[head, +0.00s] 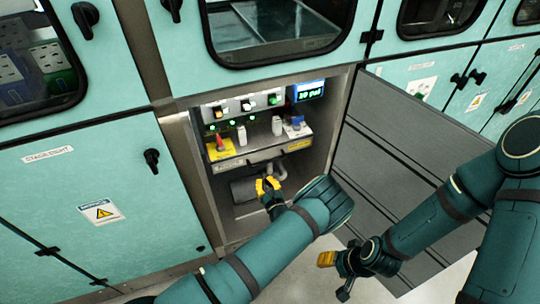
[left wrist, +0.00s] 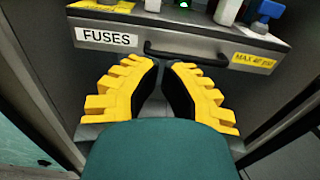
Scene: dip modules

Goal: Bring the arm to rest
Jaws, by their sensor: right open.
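My left gripper (head: 268,186), with yellow fingers, is at the open cabinet bay, low in front of the drawer (head: 250,164). In the left wrist view the drawer front (left wrist: 205,50) has a "FUSES" label and a dark bar handle (left wrist: 190,53). The left fingertips (left wrist: 164,64) are close together just below the handle, with a narrow gap between them. I cannot tell whether they touch the handle. The drawer looks closed. My right gripper (head: 336,274) is open and empty, over the floor to the right of the bay.
Above the drawer, a shelf holds a red switch on a yellow plate (head: 220,148), white parts (head: 277,125) and a blue part (head: 297,123). A panel with knobs and a lit display (head: 309,91) is behind. A grey open door panel (head: 400,180) stands at right.

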